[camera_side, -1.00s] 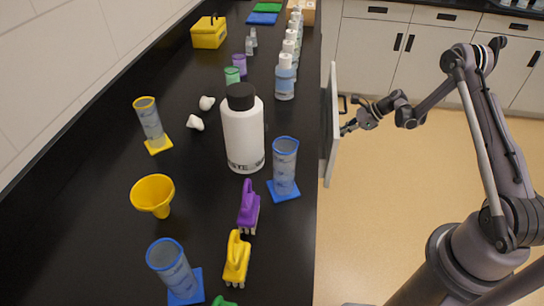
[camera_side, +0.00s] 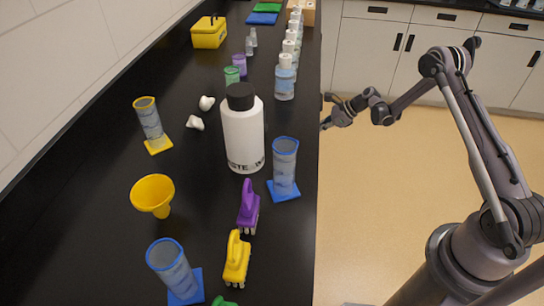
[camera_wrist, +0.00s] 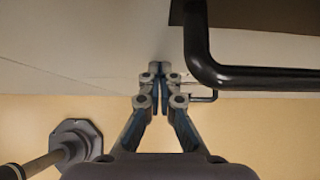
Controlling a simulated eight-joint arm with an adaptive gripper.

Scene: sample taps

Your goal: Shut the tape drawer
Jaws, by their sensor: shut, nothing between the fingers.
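The tape drawer's front no longer shows past the counter's edge in the side view. In the wrist view a pale drawer front (camera_wrist: 90,45) fills the top, with a large black handle (camera_wrist: 250,77) at right. I cannot tell which drawer this front belongs to. My gripper (camera_side: 325,124) is at the counter's right edge in the side view, below the countertop. In the wrist view my gripper (camera_wrist: 160,72) has its fingertips together and empty, at or very near the pale front, left of the large handle. Contact is not clear.
The black countertop (camera_side: 100,235) holds a white waste bottle (camera_side: 243,138), blue-topped cylinders, a yellow funnel (camera_side: 152,193) and a row of bottles along its right edge. A smaller black handle (camera_wrist: 205,97) shows beyond my fingers. The floor (camera_side: 400,190) right of the counter is clear.

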